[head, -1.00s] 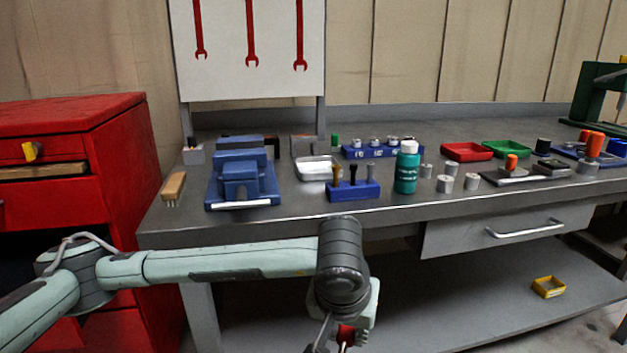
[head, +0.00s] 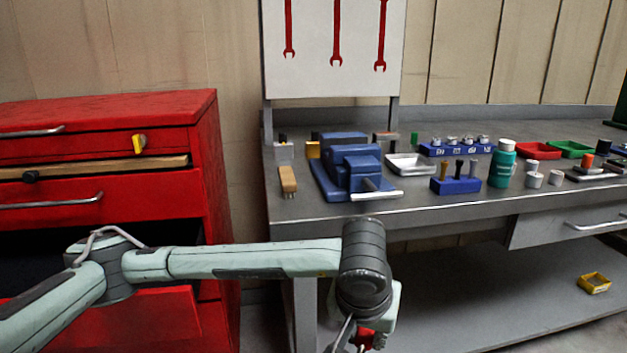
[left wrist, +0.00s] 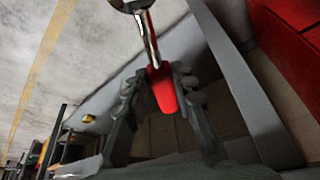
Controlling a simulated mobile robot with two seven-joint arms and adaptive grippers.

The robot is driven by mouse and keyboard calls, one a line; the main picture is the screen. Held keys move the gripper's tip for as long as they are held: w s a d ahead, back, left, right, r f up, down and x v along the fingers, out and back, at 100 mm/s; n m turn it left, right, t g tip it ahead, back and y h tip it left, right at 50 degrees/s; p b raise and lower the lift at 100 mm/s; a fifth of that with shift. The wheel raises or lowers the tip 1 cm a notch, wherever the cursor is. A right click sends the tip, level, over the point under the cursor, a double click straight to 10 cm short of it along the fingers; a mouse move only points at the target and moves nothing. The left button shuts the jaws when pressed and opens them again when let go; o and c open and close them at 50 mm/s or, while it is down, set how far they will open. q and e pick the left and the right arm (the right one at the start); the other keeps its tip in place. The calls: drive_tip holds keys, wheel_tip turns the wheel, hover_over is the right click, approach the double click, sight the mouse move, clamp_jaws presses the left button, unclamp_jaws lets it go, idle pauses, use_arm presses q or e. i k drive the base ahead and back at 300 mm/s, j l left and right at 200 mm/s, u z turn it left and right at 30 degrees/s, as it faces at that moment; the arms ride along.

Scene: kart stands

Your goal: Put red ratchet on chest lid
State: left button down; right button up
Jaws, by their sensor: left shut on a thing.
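The red ratchet (left wrist: 164,88) has a red handle and a shiny metal head, and shows in the left wrist view between the fingers of my left gripper (left wrist: 160,95). The gripper is shut on its handle. In the head view the left gripper (head: 352,340) is low at the bottom edge, in front of the workbench, with a bit of red beside it. The chest is the red tool cabinet at the left, and its flat red lid (head: 105,112) is bare where it shows. The gripper is right of the chest and lower than its lid. My right gripper is not in view.
The grey workbench (head: 420,207) holds a blue vise (head: 352,165), a brush (head: 288,179), a teal bottle (head: 502,165) and trays. A yellow bin (head: 594,283) sits on the lower shelf.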

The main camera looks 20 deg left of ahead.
sight(94, 110)
drive_tip(key=k+j, duration=0.15)
drive_tip(key=j, duration=0.25)
drive_tip(key=k+j, duration=0.15)
drive_tip(key=j, duration=0.2)
drive_tip(key=k+j, duration=0.15)
drive_tip(key=j, duration=0.25)
